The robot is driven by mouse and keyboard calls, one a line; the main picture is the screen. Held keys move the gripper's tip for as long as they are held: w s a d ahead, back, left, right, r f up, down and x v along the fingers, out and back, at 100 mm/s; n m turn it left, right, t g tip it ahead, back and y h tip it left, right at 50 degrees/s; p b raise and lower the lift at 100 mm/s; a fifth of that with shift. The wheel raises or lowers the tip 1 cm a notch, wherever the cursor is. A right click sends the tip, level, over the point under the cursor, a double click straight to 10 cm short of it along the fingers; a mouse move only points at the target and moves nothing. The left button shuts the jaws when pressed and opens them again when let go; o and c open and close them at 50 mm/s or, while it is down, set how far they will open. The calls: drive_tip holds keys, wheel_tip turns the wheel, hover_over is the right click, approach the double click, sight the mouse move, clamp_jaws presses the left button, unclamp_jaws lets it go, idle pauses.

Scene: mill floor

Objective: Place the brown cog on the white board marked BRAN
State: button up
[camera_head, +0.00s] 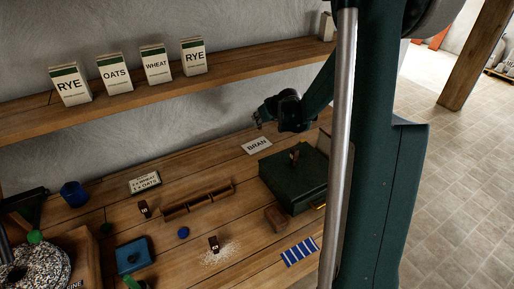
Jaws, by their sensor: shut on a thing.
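My gripper (261,117) is at the back of the bench, in front of the grey wall, with its fingers pointing left. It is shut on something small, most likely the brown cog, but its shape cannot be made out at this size. The white board marked BRAN (257,146) lies on the bench just below my gripper in the picture. The board looks bare, and a gap shows between it and my gripper. I cannot tell the height of that gap.
A dark green case (287,184) with a small brown thing (294,155) on it stands right of the board. A wooden rack (198,202), a brown block (275,218) and a blue striped cloth (299,252) lie nearer. A shelf (220,73) with labelled packets runs above.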

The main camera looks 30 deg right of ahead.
sight(259, 129)
drive_tip(key=shift+w+a+f, duration=0.1)
drive_tip(key=shift+w+f, duration=0.1)
drive_tip(key=shift+w, duration=0.2)
drive_tip(key=shift+w+a+f, duration=0.1)
drive_tip(key=shift+w+f, duration=0.05)
drive_tip(key=shift+w, duration=0.25)
drive_tip(key=shift+f, duration=0.15)
drive_tip(key=shift+f+b, duration=0.55)
drive_tip(key=shift+f, duration=2.45)
drive_tip(key=shift+f, duration=0.1)
drive_tip(key=shift+f, duration=1.75)
drive_tip(key=shift+f+b, duration=0.25)
drive_tip(key=shift+b, duration=0.2)
drive_tip(key=o, duration=0.8)
drive_tip(key=shift+r, duration=0.1)
